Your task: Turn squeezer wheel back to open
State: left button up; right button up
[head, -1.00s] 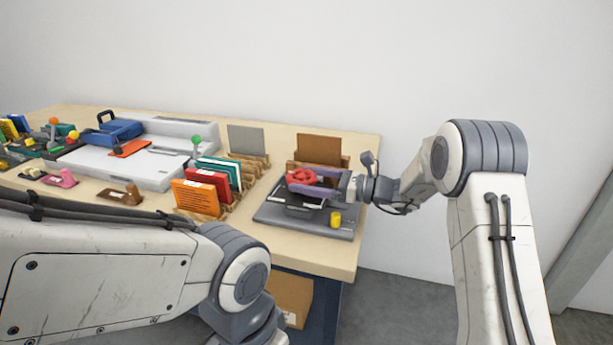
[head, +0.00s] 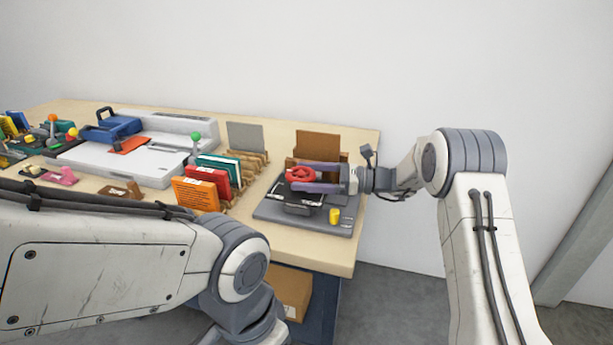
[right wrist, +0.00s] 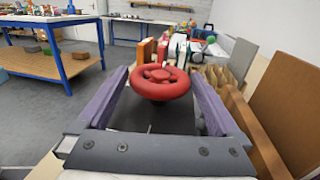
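The red squeezer wheel (head: 301,173) sits on top of the dark squeezer on its grey base plate (head: 270,210), near the right end of the bench. My right gripper (head: 304,177) reaches in from the right with its purple fingers level, one on each side of the wheel. In the right wrist view the wheel (right wrist: 161,84) lies between the fingertips, with narrow gaps on both sides; no contact is clear. The fingers are apart. The squeezer's jaws are mostly hidden under the fingers and wheel. My left arm crosses the lower left, its gripper out of frame.
A yellow cylinder (head: 335,216) stands on the base plate's front right. A brown board (head: 318,146) stands in a holder behind the squeezer. Orange, red and teal booklets stand in racks to its left, by the orange booklet (head: 196,194). The bench's right edge is close.

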jog(key=shift+d, duration=0.1)
jog(key=d, duration=0.3)
jog(key=s+d, duration=0.1)
jog(key=d, duration=0.6)
jog(key=shift+s+d, duration=0.1)
jog(key=shift+s, duration=0.15)
jog(key=a, duration=0.3)
jog(key=w+a, duration=0.1)
jog(key=a, duration=0.6)
jog(key=shift+w+a, duration=0.25)
jog(key=shift+a, duration=0.05)
jog(key=shift+d+t, duration=0.1)
jog(key=shift+t, duration=0.2)
jog(key=shift+m, duration=0.3)
